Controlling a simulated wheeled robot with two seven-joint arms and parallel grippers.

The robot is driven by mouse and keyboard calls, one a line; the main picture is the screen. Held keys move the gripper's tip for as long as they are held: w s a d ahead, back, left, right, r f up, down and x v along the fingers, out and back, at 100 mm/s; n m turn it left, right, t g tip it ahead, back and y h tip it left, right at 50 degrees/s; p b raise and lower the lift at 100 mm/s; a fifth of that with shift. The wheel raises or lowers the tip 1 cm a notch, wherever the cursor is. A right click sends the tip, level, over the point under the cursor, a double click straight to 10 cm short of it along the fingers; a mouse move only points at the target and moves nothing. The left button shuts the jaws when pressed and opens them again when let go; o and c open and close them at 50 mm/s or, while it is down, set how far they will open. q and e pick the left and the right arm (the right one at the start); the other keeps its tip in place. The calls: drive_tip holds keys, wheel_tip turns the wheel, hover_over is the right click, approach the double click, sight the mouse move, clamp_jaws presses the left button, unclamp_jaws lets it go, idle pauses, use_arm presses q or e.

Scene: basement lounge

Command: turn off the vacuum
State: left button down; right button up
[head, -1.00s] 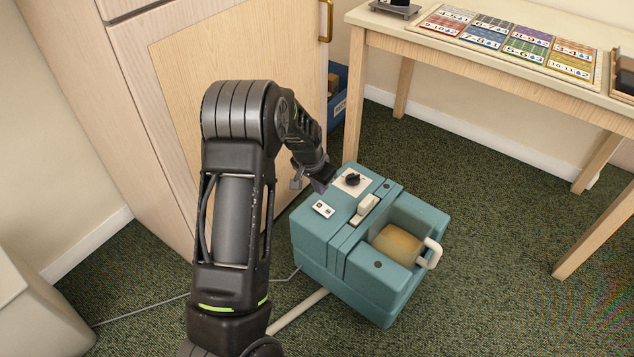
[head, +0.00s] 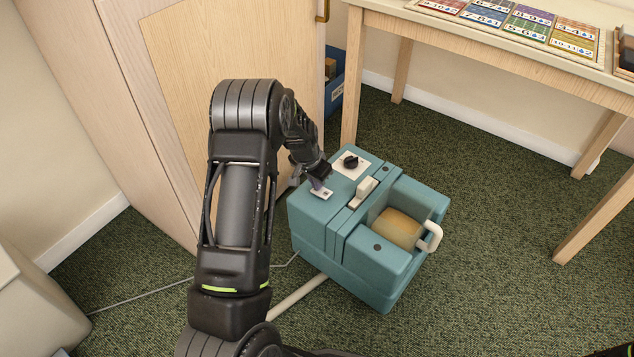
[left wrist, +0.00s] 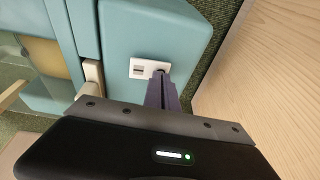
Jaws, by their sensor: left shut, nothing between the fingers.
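The teal vacuum (head: 316,222) stands on the carpet beside the cabinet. On its top are a white switch plate (head: 327,194), a black dial on a white plate (head: 351,161) and a pale latch (head: 364,191). My left gripper (head: 317,186) is shut and empty, with its fingertips right at the switch plate. In the left wrist view the shut fingertips (left wrist: 160,78) meet the right end of the switch plate (left wrist: 143,68) and hide part of it. I cannot tell whether they touch it. My right gripper is not in view.
A wooden cabinet (head: 195,70) stands close behind my left arm. A table with coloured number cards (head: 500,22) is at the upper right. A grey cord (head: 150,306) and a pale hose (head: 298,297) lie on the carpet. Carpet right of the vacuum is clear.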

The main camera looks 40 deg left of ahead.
use_arm(q)
drive_tip(key=shift+d, duration=0.15)
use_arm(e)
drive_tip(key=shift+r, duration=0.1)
use_arm(q)
drive_tip(key=shift+d+r+p, duration=0.15)
drive_tip(key=shift+d+p, duration=0.3)
drive_tip(key=shift+d, duration=0.2)
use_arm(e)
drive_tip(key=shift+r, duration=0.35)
